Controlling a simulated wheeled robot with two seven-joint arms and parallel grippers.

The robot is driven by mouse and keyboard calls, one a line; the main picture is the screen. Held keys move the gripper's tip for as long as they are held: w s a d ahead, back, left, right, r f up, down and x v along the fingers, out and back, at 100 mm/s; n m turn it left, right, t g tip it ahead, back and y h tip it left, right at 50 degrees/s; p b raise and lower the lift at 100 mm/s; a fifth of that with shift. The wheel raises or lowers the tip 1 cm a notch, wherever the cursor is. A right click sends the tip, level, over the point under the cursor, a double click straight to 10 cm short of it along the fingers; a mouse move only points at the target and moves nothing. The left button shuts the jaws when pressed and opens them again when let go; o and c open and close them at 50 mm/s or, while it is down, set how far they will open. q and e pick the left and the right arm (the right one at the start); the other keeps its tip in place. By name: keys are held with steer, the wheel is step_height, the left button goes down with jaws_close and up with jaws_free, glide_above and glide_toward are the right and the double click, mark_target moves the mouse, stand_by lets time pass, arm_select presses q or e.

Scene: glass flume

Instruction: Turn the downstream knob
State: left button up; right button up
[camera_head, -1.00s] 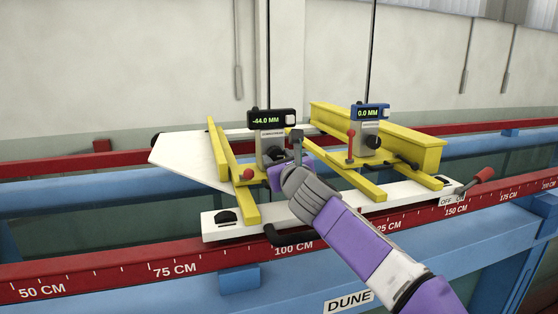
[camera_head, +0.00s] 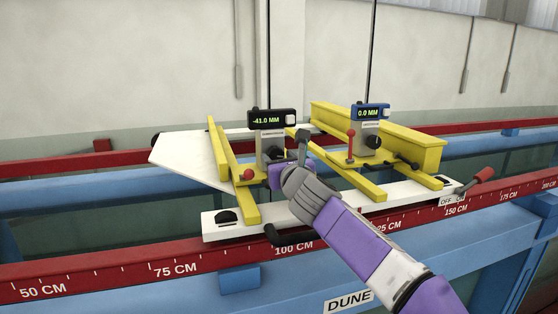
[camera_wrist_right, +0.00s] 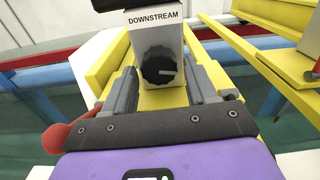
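The downstream gauge (camera_head: 272,120) is the left, black-framed display and reads -41.0 MM. In the right wrist view its white post reads DOWNSTREAM above a black ridged knob (camera_wrist_right: 159,66) with a white mark pointing right. My right gripper (camera_head: 290,158) is at this knob; in the right wrist view its two grey fingers (camera_wrist_right: 160,80) stand close on either side of the knob, shut on it. The contact itself is hard to see. In the head view the gripper partly hides the knob. My left gripper is not in view.
A second gauge (camera_head: 370,112), with a blue frame, reads 0.0 MM at the right, with its own black knob (camera_head: 373,141). Yellow beams (camera_head: 378,132), a red-knobbed lever (camera_head: 351,134) and a red-handled OFF lever (camera_head: 483,174) are nearby. A red ruled rail (camera_head: 205,263) runs in front.

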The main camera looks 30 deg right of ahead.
steer(key=shift+o, duration=0.6)
steer(key=v, duration=0.7)
steer(key=shift+s+b, duration=0.3)
steer(key=shift+b, duration=0.05)
stand_by(0.5)
